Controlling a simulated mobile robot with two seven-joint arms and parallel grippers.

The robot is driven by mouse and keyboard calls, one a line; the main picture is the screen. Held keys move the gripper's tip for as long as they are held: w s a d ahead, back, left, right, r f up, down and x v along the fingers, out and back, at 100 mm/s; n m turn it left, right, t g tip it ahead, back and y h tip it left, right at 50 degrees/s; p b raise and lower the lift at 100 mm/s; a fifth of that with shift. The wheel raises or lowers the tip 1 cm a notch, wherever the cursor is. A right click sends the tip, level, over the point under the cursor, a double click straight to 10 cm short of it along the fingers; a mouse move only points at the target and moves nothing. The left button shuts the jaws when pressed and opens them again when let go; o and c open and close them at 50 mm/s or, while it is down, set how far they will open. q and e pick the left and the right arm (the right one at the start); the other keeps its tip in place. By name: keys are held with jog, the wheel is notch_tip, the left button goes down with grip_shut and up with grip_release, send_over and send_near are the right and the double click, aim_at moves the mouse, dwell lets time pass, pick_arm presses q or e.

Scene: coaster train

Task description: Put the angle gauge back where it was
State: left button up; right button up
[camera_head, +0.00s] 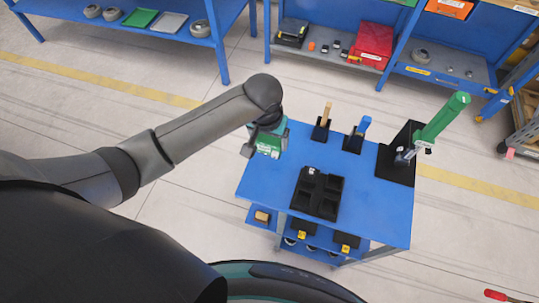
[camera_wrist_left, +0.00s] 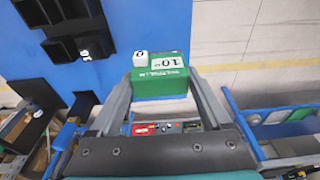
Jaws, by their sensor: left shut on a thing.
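The angle gauge is a green block with a white face marked "10°" in the left wrist view (camera_wrist_left: 168,80). A small white cube-like part marked "0" sits at its left edge there. In the camera_head view the gauge (camera_head: 268,150) is at the far left corner of the blue table (camera_head: 262,185), partly hidden by my arm. My left gripper (camera_wrist_left: 160,90) is shut on the gauge, one finger on each side. I cannot tell whether the gauge touches the tabletop. My right gripper is not in view.
A black compartment tray (camera_head: 318,194) lies mid-table. Behind it stand a wooden-handled tool (camera_head: 326,115) and a blue-handled tool (camera_head: 362,127) in black holders. A green-handled tool (camera_head: 440,118) stands on a black base at the right. The table's front right is clear. Blue shelves line the back.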

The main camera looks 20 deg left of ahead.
aim_at(270, 148)
pick_arm(q)
notch_tip(270, 148, down, 4)
jog(key=shift+r, duration=0.15)
jog(key=shift+f+b, duration=0.65)
jog(key=shift+f, duration=1.45)
jog(key=shift+f, duration=0.15)
jog(key=o, duration=1.3)
jog(key=r+p, duration=0.1)
jog(key=r, duration=0.3)
jog(key=s+r, duration=0.1)
jog(key=r, duration=0.3)
jog(key=s+r+p, duration=0.1)
jog(key=r, duration=0.3)
jog(key=shift+r+p, duration=0.1)
jog(key=shift+p, duration=0.2)
